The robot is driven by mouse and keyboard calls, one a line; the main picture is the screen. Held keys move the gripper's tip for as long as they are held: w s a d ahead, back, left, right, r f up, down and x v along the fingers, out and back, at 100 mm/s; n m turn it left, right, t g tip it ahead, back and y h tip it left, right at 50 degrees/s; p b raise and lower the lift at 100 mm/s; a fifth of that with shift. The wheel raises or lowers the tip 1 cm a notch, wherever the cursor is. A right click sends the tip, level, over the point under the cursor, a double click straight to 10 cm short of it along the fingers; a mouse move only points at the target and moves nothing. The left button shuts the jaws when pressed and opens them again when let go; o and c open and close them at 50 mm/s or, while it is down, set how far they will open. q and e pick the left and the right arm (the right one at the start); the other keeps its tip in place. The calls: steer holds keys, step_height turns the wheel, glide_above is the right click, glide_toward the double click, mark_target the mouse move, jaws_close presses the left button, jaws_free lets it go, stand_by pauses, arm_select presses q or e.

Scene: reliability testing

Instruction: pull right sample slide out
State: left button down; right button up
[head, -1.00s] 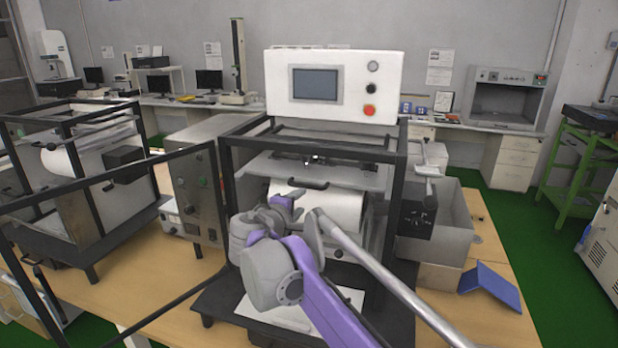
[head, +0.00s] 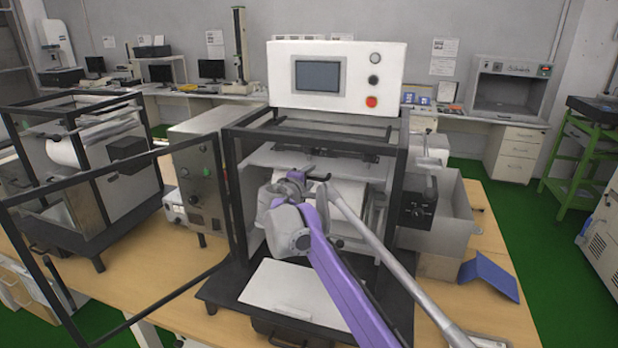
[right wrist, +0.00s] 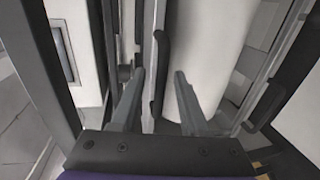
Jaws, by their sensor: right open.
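The right machine's sample slide is a grey plate (head: 262,158) inside the black open frame, above a white roller (head: 347,190). Its dark curved handle (head: 318,178) is partly hidden by my right gripper (head: 303,178) in the head view. In the right wrist view the handle (right wrist: 162,60) runs lengthwise between the two spread fingertips of my right gripper (right wrist: 159,80). The gripper is open, with gaps on both sides of the handle. I cannot tell how deep the handle sits between the fingers. My left gripper is not in view.
The machine's black frame (head: 233,190) surrounds the opening, with a control panel (head: 335,78) above. An open barred door (head: 100,175) stands to the left. A white sheet (head: 290,290) lies below.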

jaws_close()
stand_by(1.4)
